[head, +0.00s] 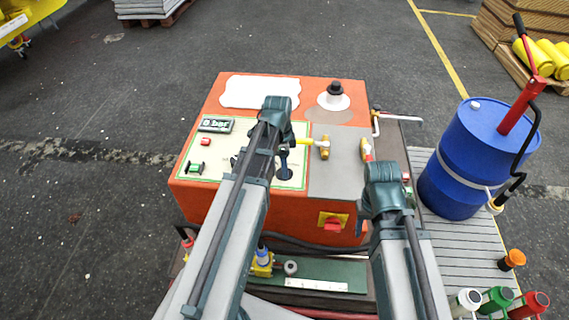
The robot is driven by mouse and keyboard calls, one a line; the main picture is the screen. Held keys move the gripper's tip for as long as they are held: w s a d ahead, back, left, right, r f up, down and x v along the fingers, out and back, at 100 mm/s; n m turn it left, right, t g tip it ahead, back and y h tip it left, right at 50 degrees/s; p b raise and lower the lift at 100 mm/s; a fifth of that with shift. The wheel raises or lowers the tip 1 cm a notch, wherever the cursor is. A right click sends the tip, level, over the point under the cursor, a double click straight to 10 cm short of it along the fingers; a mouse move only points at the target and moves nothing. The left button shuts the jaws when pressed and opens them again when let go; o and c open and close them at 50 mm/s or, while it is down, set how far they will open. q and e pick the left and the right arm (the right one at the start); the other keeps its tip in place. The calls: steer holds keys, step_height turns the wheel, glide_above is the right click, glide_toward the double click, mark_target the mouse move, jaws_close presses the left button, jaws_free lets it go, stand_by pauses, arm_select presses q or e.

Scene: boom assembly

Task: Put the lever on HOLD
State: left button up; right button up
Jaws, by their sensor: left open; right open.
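An orange machine (345,100) stands in the middle of the head view, with a cream control panel (215,150) on its top. A dark upright piece (284,168) near the panel's right edge looks like the lever; my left arm covers part of the area beside it. I cannot read a HOLD mark or tell the lever's position. My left gripper (278,108) is open, above the panel's right part, with its fingertips mostly hidden. My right gripper (385,190) is open, over the machine's right front edge, apart from the panel. Neither gripper visibly holds anything.
The panel also carries a display (216,124), a red button (205,142) and a green switch (195,168). Yellow-handled fittings (324,148) sit on a grey plate to the right. A red knob (333,225) is on the front. A blue drum (465,165) stands right of the machine.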

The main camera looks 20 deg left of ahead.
arm_select(q)
steer(key=r+p, duration=0.9)
steer(key=a+r+p, duration=0.1)
steer(key=r+p, duration=0.3)
steer(key=shift+r, duration=0.35)
arm_select(e)
step_height(320, 180, up, 14)
steer(key=shift+f, duration=0.2)
arm_select(q)
steer(key=shift+s+f, duration=0.1)
